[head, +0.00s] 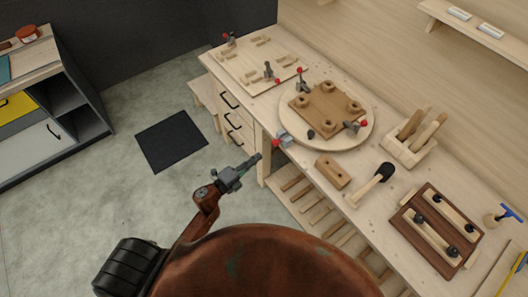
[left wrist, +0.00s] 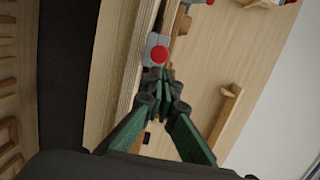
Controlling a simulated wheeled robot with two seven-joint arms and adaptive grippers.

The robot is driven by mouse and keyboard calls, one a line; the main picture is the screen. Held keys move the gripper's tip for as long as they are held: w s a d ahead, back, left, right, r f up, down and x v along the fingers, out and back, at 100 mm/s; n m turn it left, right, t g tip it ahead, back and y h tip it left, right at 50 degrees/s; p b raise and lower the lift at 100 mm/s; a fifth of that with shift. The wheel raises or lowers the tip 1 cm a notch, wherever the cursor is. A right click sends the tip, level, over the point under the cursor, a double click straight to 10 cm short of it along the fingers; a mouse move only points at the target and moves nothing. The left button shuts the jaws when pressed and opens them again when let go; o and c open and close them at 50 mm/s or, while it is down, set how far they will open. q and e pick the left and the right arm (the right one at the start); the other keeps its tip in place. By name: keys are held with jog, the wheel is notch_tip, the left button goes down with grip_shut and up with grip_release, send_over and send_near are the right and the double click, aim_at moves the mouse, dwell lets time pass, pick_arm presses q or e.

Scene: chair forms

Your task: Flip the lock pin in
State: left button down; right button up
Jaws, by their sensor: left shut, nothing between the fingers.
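The lock pin appears to be the red knob (head: 276,143) on a small grey block (head: 285,137) at the table's front edge, beside the round turntable (head: 350,141). My left gripper (head: 258,157) is shut and empty, just off the table edge, a little to the left of and nearer than the knob. In the left wrist view the red knob (left wrist: 160,54) faces me just beyond the closed fingertips (left wrist: 163,76). Whether the fingertips touch the block is unclear. My right gripper is out of view.
A wooden plate (head: 326,112) with round pads is clamped on the turntable by red-tipped clamps. A wooden block (head: 332,171), a mallet (head: 372,184) and a dark framed board (head: 403,229) lie to the right. Drawers (head: 232,120) are below the table. The floor at left is open.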

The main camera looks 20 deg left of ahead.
pick_arm(q)
jog(key=v, duration=0.5)
jog(key=shift+s+a+b, duration=0.2)
jog(key=shift+s+b, duration=0.1)
jog(key=s+a+f+n+g+y, duration=0.2)
jog(key=s+a+f+n, duration=0.15)
jog(key=f, duration=0.75)
jog(key=s+a+f+n+g+y, duration=0.1)
jog(key=s+a+f+n+y, duration=0.25)
jog(key=f, duration=0.75)
jog(key=s+a+f+n+g+y, duration=0.15)
jog(key=a+f+n, duration=0.3)
jog(key=f, duration=0.65)
jog(key=s+f+n+g, duration=0.5)
jog(key=s+f, duration=0.8)
jog(key=s+d+f+n+g, duration=0.1)
jog(key=s+f, duration=0.4)
jog(key=s, duration=0.6)
jog(key=s+d+f+n+g, duration=0.1)
jog(key=s+f+n+g, duration=0.3)
jog(key=s, duration=0.8)
jog(key=shift+d+f, duration=0.3)
jog(key=shift+f, duration=0.4)
